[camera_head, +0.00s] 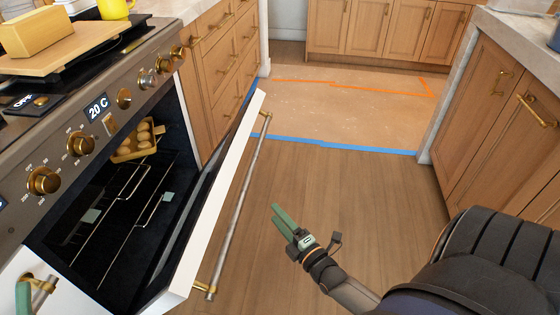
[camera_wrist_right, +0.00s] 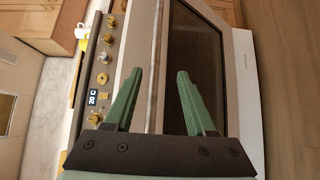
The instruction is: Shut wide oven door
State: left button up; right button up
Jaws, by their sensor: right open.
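The wide oven door (camera_head: 222,185) stands partly open, tilted out from the oven, with a gap showing the dark interior. Its long bar handle (camera_head: 240,200) runs along the outer side. My right gripper (camera_head: 280,215) is open and empty, to the right of the handle and apart from it in the head view. In the right wrist view, my right gripper's two green fingers (camera_wrist_right: 152,85) are spread, with the door's edge and dark window (camera_wrist_right: 195,55) beyond them. A green finger of my left gripper (camera_head: 22,297) shows at the lower left edge, by a small brass-mounted handle; the rest is out of view.
Inside the oven are wire racks (camera_head: 120,205) and a tray (camera_head: 135,152) of round, pale brown items. A control panel with brass knobs (camera_head: 80,143) and a "20 C" display is above. Wooden cabinets (camera_head: 500,100) stand at right. The wooden floor (camera_head: 350,190) between is clear.

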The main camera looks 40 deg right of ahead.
aim_at(233, 231)
pick_arm(q)
jog(key=shift+w+f, duration=0.2)
jog(key=shift+f, duration=0.15)
pick_arm(e)
jog(key=shift+s, duration=0.15)
